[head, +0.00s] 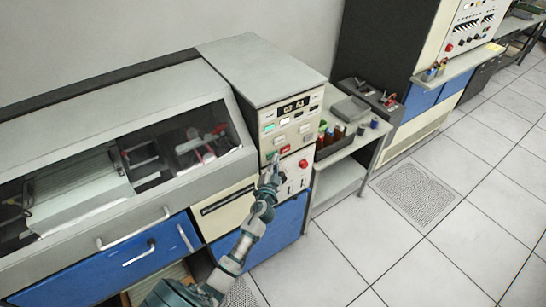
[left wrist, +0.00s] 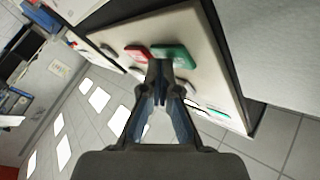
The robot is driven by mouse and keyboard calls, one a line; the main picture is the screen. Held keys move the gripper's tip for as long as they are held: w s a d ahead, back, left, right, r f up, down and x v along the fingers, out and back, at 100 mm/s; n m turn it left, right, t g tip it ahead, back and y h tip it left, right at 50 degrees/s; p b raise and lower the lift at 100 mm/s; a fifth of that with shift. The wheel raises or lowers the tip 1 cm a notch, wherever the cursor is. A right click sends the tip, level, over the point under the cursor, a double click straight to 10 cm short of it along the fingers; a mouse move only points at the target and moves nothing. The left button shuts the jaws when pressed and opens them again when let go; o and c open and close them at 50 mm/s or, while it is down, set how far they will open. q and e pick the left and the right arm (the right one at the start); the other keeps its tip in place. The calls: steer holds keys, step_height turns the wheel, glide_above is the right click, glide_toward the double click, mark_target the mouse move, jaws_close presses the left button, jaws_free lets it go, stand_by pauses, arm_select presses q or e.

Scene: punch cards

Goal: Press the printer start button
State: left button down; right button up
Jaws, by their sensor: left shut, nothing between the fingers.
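The printer's control panel (head: 291,122) is cream, with a lit number display (head: 293,107), small keys and buttons. My left gripper (head: 273,164) is shut and empty at the panel's lower part. In the left wrist view its fingertips (left wrist: 160,72) point at the panel, overlapping the lower edge of a green button (left wrist: 175,56). I cannot tell whether they touch it. A red button (left wrist: 136,53) sits beside the green one; it also shows in the head view (head: 285,149). No button labels are readable. My right gripper is not in view.
A round red knob (head: 303,163) sits on the lower panel, right of my gripper. The printer's glass cover (head: 170,150) and blue drawers (head: 120,262) are to the left. A side table (head: 345,142) with bottles stands to the right. The tiled floor (head: 400,240) is clear.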

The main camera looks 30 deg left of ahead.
arm_select(q)
steer(key=shift+s+d, duration=0.35)
steer(key=shift+d, duration=0.35)
steer(key=shift+s+d+b, duration=0.15)
steer(key=shift+s+d, duration=0.15)
steer(key=shift+d, duration=0.5)
steer(key=shift+s+d+b, duration=0.1)
steer(key=shift+s+d, duration=0.25)
steer(key=shift+d, duration=0.45)
steer(key=shift+s+d+b, duration=0.15)
steer(key=shift+s+d, duration=0.15)
steer(key=shift+d, duration=0.5)
steer(key=shift+a, duration=0.1)
